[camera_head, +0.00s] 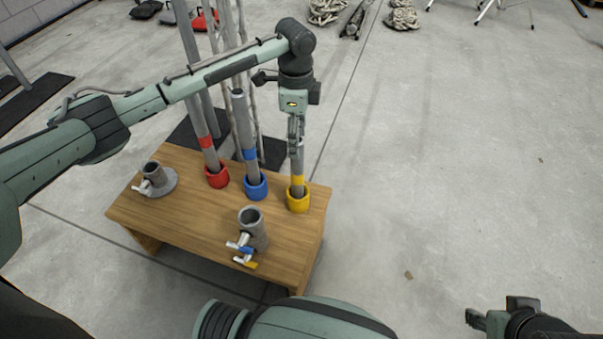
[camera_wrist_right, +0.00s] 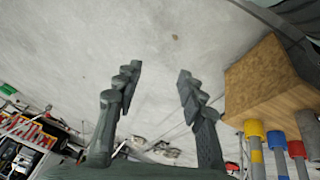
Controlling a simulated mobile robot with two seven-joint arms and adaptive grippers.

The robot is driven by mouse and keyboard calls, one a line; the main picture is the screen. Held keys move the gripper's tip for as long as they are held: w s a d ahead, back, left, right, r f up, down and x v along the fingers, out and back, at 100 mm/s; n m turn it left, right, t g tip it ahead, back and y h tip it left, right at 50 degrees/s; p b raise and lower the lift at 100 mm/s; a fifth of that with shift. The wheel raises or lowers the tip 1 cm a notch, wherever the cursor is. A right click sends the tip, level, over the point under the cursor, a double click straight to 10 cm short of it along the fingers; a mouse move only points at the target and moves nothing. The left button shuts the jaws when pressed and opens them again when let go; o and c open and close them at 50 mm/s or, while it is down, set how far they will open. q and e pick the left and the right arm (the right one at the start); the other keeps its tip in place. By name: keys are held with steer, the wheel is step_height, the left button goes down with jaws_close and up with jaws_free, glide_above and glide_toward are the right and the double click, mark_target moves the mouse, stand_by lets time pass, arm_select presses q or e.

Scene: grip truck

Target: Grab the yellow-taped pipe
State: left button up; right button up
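The grey yellow-taped pipe (camera_head: 298,168) stands upright in a yellow cup (camera_head: 298,201) at the right side of a wooden table (camera_head: 190,227). My left gripper (camera_head: 295,143) points down at the pipe's upper part and covers its top. Whether its fingers are closed on the pipe cannot be told. The yellow band of the pipe also shows at the lower right of the right wrist view (camera_wrist_right: 257,156). My right gripper (camera_wrist_right: 160,78) is open and empty, well away from the table; part of it shows at the lower right of the head view (camera_head: 492,318).
A blue-taped pipe (camera_head: 245,125) and a red-taped pipe (camera_head: 200,125) stand in matching cups left of the yellow one. Two grey fittings (camera_head: 253,230) (camera_head: 154,180) with clamps sit on the table. The floor (camera_head: 450,180) to the right is clear.

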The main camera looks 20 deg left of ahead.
mark_target(297, 166)
arm_select(q)
steer(key=f, duration=0.6)
steer(key=shift+s+d+b, duration=0.2)
steer(key=shift+s+b, duration=0.1)
steer(key=shift+b, duration=0.05)
steer(key=shift+r, duration=0.1)
jaws_close()
arm_select(e)
steer(key=w+a+t, duration=0.1)
steer(key=w, duration=0.1)
steer(key=w+a+r+t, duration=0.1)
steer(key=shift+w+a+r+y, duration=0.1)
steer(key=shift+w+a+y, duration=0.3)
